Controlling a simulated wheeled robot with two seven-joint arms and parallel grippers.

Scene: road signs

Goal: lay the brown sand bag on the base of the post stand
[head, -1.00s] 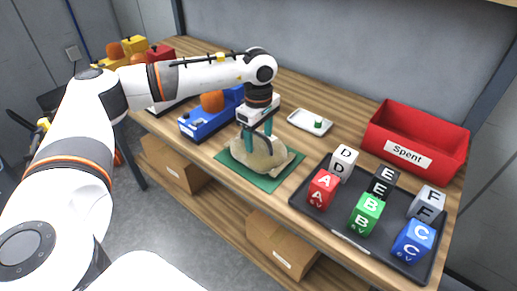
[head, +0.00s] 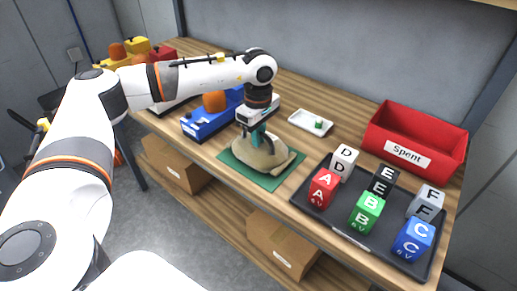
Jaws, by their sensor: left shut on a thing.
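A tan-brown, rounded, bag-like thing, which I take for the sand bag (head: 272,161), lies on a green mat (head: 232,164) near the table's front edge. A dark curved part stands up at its top, and I cannot tell whether it belongs to the bag. My left gripper (head: 257,138) points down from above with teal fingers. It is shut on the sand bag at its top, and the fingertips are partly hidden. The bag still appears to rest on the mat. I cannot make out a post stand or its base. My right gripper is not in view.
A blue container (head: 197,124) with an orange thing stands left of the mat. A white dish (head: 301,121) with a green piece is behind. A black tray (head: 345,228) of lettered cubes and a red bin (head: 440,154) marked "Spent" are right. Cardboard boxes (head: 280,245) are on the lower shelf.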

